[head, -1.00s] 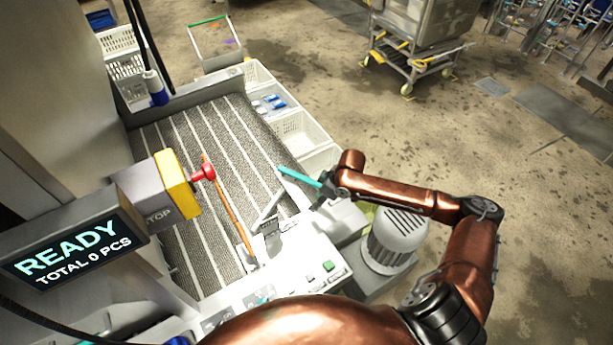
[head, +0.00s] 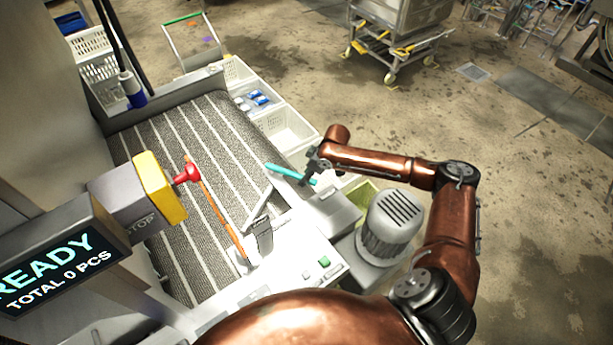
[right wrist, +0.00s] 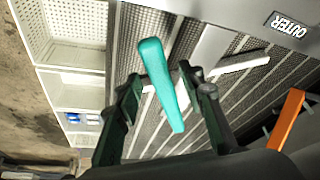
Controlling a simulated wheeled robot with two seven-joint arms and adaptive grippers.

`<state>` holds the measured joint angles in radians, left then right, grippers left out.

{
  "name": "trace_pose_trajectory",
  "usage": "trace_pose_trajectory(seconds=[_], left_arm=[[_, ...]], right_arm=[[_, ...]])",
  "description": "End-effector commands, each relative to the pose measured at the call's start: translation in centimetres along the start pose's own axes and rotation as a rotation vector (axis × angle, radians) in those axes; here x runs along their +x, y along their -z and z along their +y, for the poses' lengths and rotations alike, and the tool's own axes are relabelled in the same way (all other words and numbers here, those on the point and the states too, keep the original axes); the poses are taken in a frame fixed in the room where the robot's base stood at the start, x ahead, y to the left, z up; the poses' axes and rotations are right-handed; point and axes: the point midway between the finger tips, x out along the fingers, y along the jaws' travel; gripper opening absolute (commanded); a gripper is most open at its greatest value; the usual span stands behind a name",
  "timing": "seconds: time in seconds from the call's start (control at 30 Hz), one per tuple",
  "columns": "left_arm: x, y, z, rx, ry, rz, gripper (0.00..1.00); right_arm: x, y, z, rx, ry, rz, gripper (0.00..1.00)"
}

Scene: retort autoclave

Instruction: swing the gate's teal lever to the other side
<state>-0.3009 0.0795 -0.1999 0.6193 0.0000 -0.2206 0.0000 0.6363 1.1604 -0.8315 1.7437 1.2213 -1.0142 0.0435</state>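The teal lever (head: 281,171) sticks out over the right edge of the striped conveyor belt in the head view. My right gripper (head: 312,172) is at the lever's right-hand end. In the right wrist view the teal lever (right wrist: 160,78) stands between the two dark fingers of my right gripper (right wrist: 163,90), which are apart with gaps visible beside it. Whether a finger touches it I cannot tell. A pale gate bar (head: 257,205) lies over the belt near the lever; the lever's mount is partly hidden. My left gripper is not in view.
An orange bar (head: 215,205) runs over the belt (head: 180,150). A red button on a yellow box (head: 160,188) stands at the left. White crates (head: 285,128) line the belt's right side. A grey motor (head: 392,222) stands below my right arm. Floor is open to the right.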

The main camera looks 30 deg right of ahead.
Motion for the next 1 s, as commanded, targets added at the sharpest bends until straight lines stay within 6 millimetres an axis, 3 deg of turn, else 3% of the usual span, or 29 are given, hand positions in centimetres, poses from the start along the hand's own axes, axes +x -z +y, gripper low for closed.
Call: trace_pose_trajectory(seconds=[0.23,0.73,1.0], left_arm=[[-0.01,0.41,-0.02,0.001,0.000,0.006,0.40],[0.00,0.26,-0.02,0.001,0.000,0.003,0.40],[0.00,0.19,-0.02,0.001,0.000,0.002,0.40]], right_arm=[[0.00,-0.09,0.04,0.001,-0.001,0.000,0.35],[-0.03,-0.14,0.06,0.002,-0.001,0.000,0.00],[-0.03,-0.15,0.07,0.002,-0.001,0.000,0.00]])
